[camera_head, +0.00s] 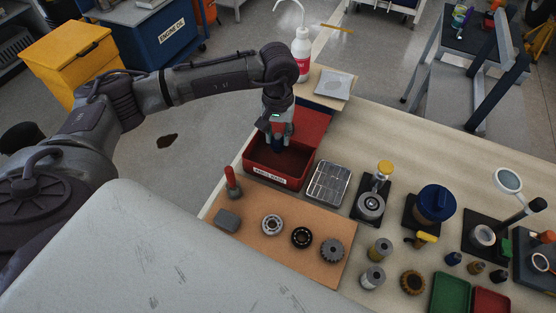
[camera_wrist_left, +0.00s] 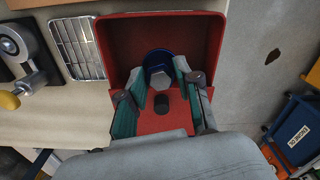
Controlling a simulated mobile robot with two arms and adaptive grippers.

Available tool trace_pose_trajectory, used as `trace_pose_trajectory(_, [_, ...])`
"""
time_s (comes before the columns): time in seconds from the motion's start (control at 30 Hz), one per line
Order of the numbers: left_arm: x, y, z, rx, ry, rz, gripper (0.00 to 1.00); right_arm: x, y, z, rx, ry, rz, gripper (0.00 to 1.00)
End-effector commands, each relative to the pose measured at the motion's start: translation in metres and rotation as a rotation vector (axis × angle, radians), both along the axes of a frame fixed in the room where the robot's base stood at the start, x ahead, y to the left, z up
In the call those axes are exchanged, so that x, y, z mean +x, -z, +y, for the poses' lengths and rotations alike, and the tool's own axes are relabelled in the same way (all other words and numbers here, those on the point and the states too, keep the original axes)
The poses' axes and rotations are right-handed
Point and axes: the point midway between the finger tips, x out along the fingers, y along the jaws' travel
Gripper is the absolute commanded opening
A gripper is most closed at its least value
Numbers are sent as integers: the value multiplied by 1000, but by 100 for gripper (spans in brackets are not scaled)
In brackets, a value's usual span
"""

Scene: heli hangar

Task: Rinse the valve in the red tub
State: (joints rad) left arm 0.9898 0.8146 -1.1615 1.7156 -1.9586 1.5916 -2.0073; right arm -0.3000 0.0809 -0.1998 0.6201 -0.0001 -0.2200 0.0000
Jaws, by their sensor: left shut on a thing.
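The red tub (camera_head: 252,167) stands at the table's left edge with a white label on its front. It also shows in the left wrist view (camera_wrist_left: 112,62), open toward the camera. My left gripper (camera_head: 279,146) reaches down into the tub from above. In the left wrist view, my left gripper (camera_wrist_left: 160,88) is shut on the valve (camera_wrist_left: 158,58), a blue round part with a grey hexagonal piece. The valve is inside the tub's outline; whether it touches the bottom I cannot tell. My right gripper is not in view.
A wire rack (camera_head: 329,183) stands right of the tub. A brown board (camera_head: 290,265) in front holds a red-handled tool (camera_head: 232,182) and several round parts. A white bottle (camera_head: 301,52) stands behind. Fixtures and jars crowd the right; the table's back right is clear.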

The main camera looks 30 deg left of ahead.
Motion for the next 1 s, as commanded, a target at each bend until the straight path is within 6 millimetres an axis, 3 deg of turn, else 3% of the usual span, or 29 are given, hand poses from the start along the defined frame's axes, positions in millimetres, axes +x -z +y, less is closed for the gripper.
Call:
trace_pose_trajectory(0.57, [0,-3,0,-1,0,-1,3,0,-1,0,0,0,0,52])
trace_pose_trajectory(1.0, [0,-40,0,-1,0,-1,3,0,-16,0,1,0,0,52])
